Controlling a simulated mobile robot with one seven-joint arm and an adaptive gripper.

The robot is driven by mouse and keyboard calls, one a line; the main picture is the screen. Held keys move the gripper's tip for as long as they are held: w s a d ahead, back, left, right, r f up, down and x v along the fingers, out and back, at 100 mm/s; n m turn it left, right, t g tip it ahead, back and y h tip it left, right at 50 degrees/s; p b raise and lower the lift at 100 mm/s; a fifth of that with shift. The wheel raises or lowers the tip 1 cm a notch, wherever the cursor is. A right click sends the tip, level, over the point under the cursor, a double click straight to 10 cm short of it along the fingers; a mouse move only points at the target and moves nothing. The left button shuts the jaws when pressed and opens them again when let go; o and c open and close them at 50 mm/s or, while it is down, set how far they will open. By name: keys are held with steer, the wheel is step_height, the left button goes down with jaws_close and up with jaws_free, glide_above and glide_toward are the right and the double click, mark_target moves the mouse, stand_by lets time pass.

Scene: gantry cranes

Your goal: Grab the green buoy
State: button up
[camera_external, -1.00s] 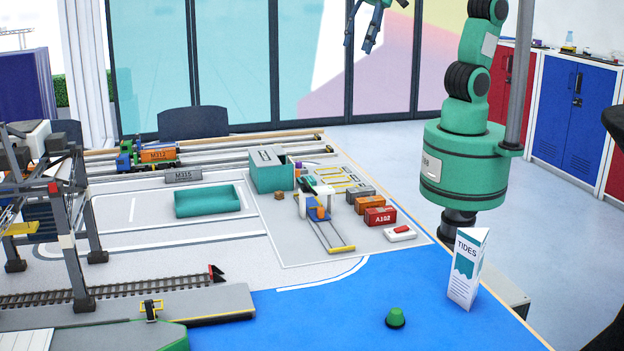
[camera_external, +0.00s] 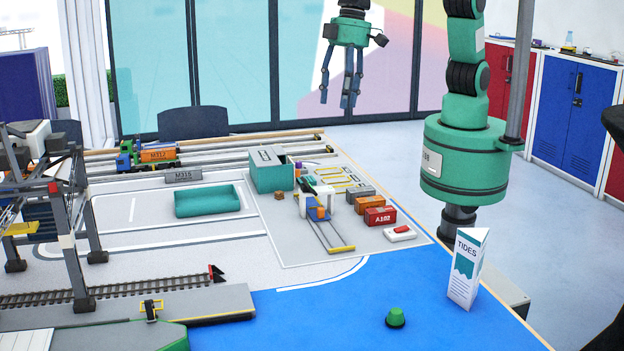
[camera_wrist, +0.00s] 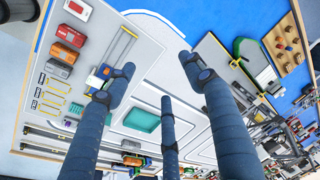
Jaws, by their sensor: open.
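My gripper (camera_external: 341,98) hangs fingers down, high over the far part of the table and well away from the buoy. Its three dark fingers are spread and empty; they also show in the wrist view, with a gap (camera_wrist: 155,75) between their tips.
A white TIDES sign (camera_external: 466,270) stands right of the buoy. Small containers, one a red container (camera_external: 380,216), lie beyond it. A tall gantry crane (camera_external: 65,215) stands at the left, and a grey quay (camera_external: 200,303) lies left of the buoy. The blue area around the buoy is clear.

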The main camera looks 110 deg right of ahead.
steer(key=w+a+f+g+p, duration=0.1)
steer(key=a+f, duration=1.3)
steer(key=a, duration=0.3)
steer(key=m+g+h+p, duration=0.1)
glide_above(397, 310)
step_height(397, 310, down, 15)
steer(key=shift+f, duration=0.1)
steer(key=shift+f, duration=0.1)
steer(key=shift+f, duration=4.2)
steer(key=shift+f, duration=0.15)
steer(key=shift+f, duration=2.5)
steer(key=c, duration=1.3)
